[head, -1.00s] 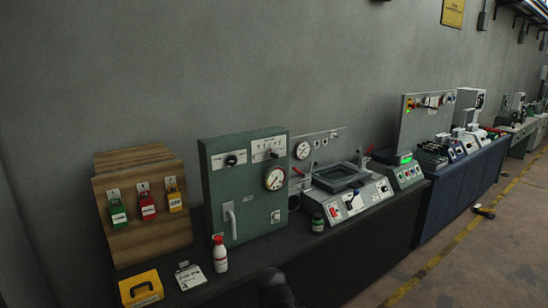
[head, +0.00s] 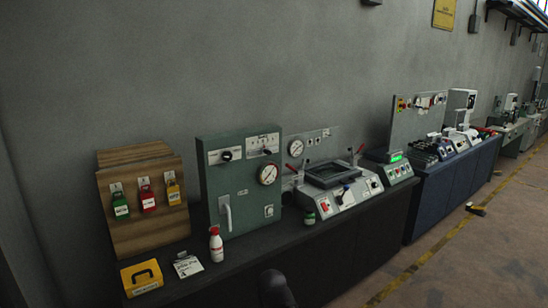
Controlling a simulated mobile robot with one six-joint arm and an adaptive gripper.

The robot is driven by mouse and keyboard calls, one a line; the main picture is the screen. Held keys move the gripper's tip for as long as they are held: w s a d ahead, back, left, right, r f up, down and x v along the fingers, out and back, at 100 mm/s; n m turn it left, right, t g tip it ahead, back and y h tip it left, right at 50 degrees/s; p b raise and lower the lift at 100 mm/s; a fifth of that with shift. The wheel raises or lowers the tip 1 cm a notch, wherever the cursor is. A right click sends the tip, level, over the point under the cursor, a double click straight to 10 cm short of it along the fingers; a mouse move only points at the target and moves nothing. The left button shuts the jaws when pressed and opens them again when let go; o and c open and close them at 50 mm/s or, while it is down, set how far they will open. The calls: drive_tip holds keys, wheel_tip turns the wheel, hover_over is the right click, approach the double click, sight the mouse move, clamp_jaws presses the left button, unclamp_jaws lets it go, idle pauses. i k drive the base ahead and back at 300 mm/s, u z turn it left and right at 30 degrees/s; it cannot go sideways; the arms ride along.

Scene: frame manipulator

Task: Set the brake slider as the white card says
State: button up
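A white card (head: 187,266) with dark marks lies on the dark bench at the lower left, between a yellow box and a white bottle. Its writing is too small to read. I cannot identify the brake slider for certain. A green cabinet (head: 217,180) behind the card carries a small white panel (head: 263,144) with a dark lever or slider on it, whose setting I cannot read. My gripper is not clearly in view; only a dark rounded part of my arm shows at the bottom edge.
A yellow box (head: 141,279) and a white bottle with a red cap (head: 216,245) flank the card. A grey console (head: 345,195) stands right of the cabinet. The floor at right is mostly clear.

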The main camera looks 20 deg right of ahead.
sight(265, 150)
drive_tip(key=k, duration=1.05)
drive_tip(key=z, duration=0.65)
drive_tip(key=i, duration=2.1)
drive_tip(key=u, duration=0.65)
